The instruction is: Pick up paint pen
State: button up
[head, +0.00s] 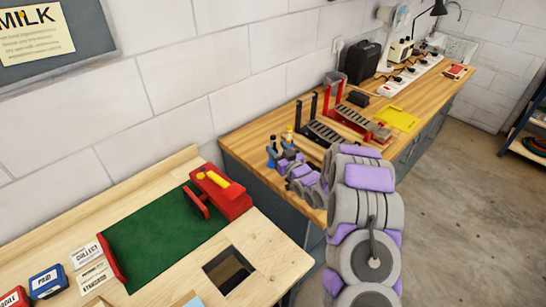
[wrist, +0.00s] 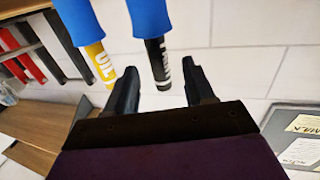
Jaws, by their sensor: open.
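A black pen with a blue upper part (wrist: 158,62) hangs into the top of the wrist view, with white lettering too unclear to read. A yellow pen with a blue upper part (wrist: 97,58) is just left of the left finger, outside the jaws. In the head view, my gripper (head: 282,158) is at the bench's near end beside the two small upright pens, the dark one (head: 272,145) and the yellow one (head: 289,135).
Black and red racks (head: 335,88) stand just beyond on the wooden bench (head: 262,125). A yellow tray (head: 398,118), a black case (head: 361,62) and power strips lie farther back. The wall is close behind. A lower table with a green mat (head: 160,240) is at left.

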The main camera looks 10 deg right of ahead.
aim_at(275, 145)
jog(key=shift+b+x, duration=0.75)
jog(key=shift+x, duration=2.15)
jog(key=shift+r, duration=0.1)
jog(key=c, duration=0.7)
jog(key=shift+c, duration=0.2)
